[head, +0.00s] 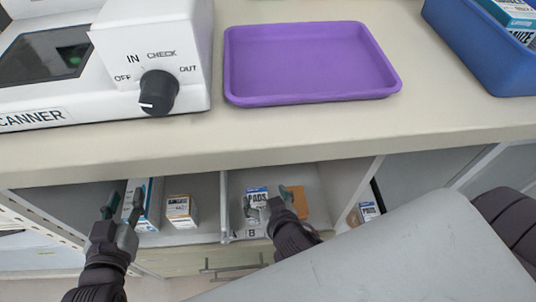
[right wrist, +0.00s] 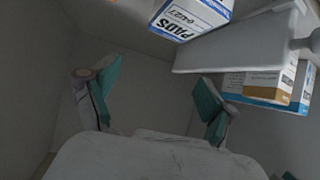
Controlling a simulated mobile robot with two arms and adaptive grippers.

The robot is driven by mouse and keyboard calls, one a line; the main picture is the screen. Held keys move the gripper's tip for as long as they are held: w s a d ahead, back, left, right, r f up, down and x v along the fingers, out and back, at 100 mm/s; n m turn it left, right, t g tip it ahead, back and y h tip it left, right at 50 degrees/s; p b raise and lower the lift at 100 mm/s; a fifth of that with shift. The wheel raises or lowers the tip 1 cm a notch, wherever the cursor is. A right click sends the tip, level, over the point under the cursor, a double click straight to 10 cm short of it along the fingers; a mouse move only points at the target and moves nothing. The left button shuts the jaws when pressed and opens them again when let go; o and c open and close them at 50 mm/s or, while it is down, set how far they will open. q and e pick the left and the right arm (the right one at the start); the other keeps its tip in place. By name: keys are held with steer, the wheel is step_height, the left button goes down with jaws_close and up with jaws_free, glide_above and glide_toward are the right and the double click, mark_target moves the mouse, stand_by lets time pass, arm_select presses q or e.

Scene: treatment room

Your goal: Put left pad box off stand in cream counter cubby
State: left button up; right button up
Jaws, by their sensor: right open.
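A white and blue box marked PADS (head: 256,193) stands in the middle cubby under the cream counter (head: 200,150). It also shows at the top of the right wrist view (right wrist: 192,16). My right gripper (head: 269,203) reaches into this cubby, open and empty, in front of the box. In the right wrist view its fingers (right wrist: 158,84) are apart with nothing between them. My left gripper (head: 121,210) is open in front of the left cubby, empty as far as I can see. Another white and blue box (head: 369,210) sits further right, partly hidden by my arm. No stand can be made out.
A divider (head: 223,205) separates the cubbies. The left one holds a blue and white box (head: 153,205) and an orange and white box (head: 181,210). An orange item (head: 299,203) lies beside my right gripper. A scanner (head: 150,60), purple tray (head: 310,65) and blue bin (head: 475,45) stand above.

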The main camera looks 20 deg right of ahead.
steer(key=w+d+r+n+t+y, duration=0.1)
steer(key=w+r, duration=0.1)
steer(key=r, duration=0.4)
steer(key=w+d+r+n+t+y, duration=0.1)
steer(key=w+r+n+t+y, duration=0.1)
steer(key=r, duration=0.4)
steer(key=shift+d+r, duration=0.15)
steer(key=shift+d, duration=0.1)
